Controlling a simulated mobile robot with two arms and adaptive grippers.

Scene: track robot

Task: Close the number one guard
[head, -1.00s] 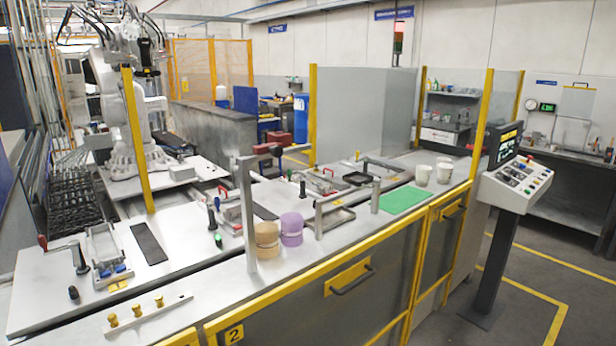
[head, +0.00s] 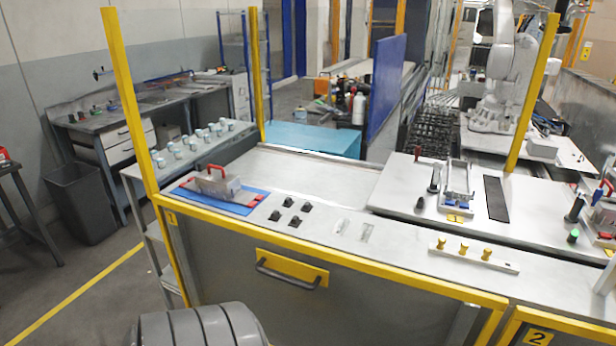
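The number one guard (head: 330,300) is in the head view: a grey panel in a yellow frame on the front of the left station, with a small yellow "1" label (head: 171,219) at its upper left corner. A dark bar handle (head: 289,275) sits on a yellow plate at its upper middle. The panel's top edge is level with the worktop, and the space above it between the tall yellow posts is uncovered. The panel's lower part is cut off by the picture edge. Neither of my grippers shows.
A second guard with a "2" label (head: 537,338) adjoins at the right. On the worktop are a blue mat (head: 222,203) with a red-handled tool, black blocks (head: 292,212) and a yellow-knobbed bar (head: 474,256). Floor is free at the left, near a grey bin (head: 82,200).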

